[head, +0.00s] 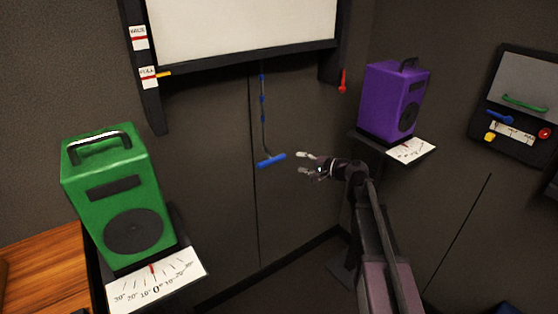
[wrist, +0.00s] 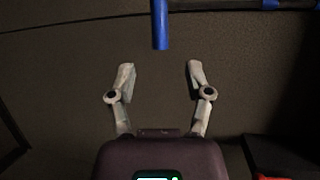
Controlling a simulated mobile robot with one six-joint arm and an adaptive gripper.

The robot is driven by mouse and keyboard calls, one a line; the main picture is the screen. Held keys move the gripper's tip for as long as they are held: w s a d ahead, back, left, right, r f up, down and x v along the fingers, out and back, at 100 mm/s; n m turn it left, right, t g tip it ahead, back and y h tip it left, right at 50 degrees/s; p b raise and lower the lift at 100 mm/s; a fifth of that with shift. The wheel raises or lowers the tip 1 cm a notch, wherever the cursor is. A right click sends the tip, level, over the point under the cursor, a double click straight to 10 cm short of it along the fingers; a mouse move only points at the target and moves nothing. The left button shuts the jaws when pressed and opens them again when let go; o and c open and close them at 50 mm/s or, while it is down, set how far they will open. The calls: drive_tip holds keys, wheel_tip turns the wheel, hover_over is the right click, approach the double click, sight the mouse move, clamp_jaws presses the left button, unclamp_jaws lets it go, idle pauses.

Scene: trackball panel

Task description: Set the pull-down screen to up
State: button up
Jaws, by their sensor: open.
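The pull-down screen (head: 240,25) is a white sheet with a dark bottom bar, at the top of the head view. A yellow pointer (head: 164,73) at its left side is level with the label "FULL" (head: 148,75). A cord with blue beads (head: 262,100) hangs below the bar and ends in a blue pull handle (head: 271,160). My gripper (head: 302,162) is open and empty, just right of the handle and apart from it. In the wrist view the handle (wrist: 160,25) is ahead, centred beyond the open fingertips (wrist: 161,66).
A green speaker (head: 125,200) with an angle scale (head: 157,281) stands at the left. A purple speaker (head: 392,105) stands on a stand right of my gripper. A dark panel (head: 520,105) with coloured controls is at the far right. The wall around the cord is clear.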

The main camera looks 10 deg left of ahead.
sight(282, 159)
drive_tip(key=b+x, duration=0.1)
drive_tip(key=x, duration=0.8)
drive_tip(key=shift+w+a+f, duration=0.1)
drive_tip(key=shift+a, duration=0.1)
clamp_jaws()
